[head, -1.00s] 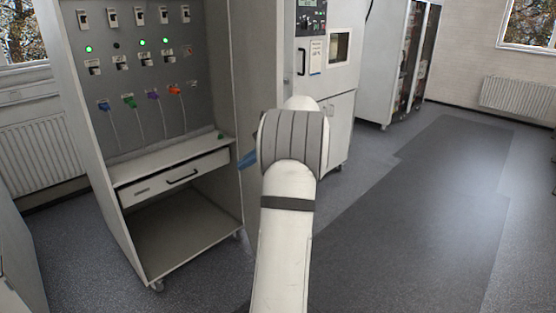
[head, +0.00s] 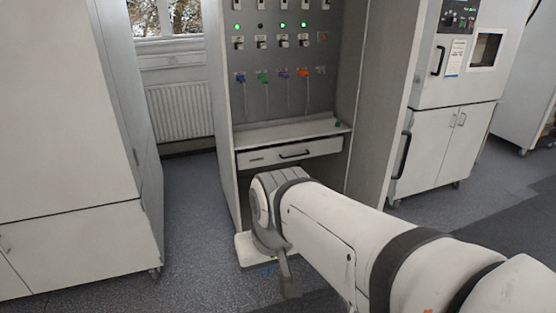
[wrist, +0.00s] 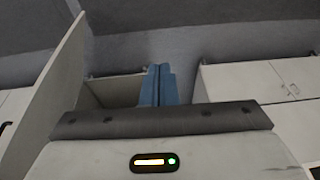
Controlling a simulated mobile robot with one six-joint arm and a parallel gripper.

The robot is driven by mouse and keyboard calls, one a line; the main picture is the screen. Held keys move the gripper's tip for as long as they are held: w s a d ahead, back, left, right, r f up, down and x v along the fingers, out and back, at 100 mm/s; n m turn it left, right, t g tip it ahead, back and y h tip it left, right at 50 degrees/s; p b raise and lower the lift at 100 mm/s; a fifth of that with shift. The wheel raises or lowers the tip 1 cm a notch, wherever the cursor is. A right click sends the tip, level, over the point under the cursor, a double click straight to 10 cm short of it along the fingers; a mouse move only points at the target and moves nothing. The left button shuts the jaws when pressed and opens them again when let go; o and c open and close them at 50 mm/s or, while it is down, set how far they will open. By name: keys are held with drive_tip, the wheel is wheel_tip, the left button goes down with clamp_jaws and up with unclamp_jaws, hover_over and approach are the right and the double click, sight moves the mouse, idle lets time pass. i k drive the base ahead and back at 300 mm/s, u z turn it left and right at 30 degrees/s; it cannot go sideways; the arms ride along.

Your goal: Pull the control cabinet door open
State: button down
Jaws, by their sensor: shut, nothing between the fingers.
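The control cabinet (head: 222,130) stands ahead in the head view, its inside exposed. Its door (head: 382,95) stands wide open on the right side, swung out toward me. The door's black upright handle (head: 402,155) shows near its outer edge. In the wrist view the blue fingers (wrist: 160,72) are together and empty, clear of the handle.
Inside the cabinet are a panel (head: 275,50) with lights and coloured plugs, and a drawer (head: 290,152). A tall white cabinet (head: 70,110) stands close on the left. Another white unit (head: 445,150) stands behind the door. Floor (head: 185,200) is free between the left cabinets.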

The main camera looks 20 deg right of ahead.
sight(394, 28)
drive_tip(key=z, duration=0.55)
drive_tip(key=i, duration=1.2)
drive_tip(key=z, duration=0.35)
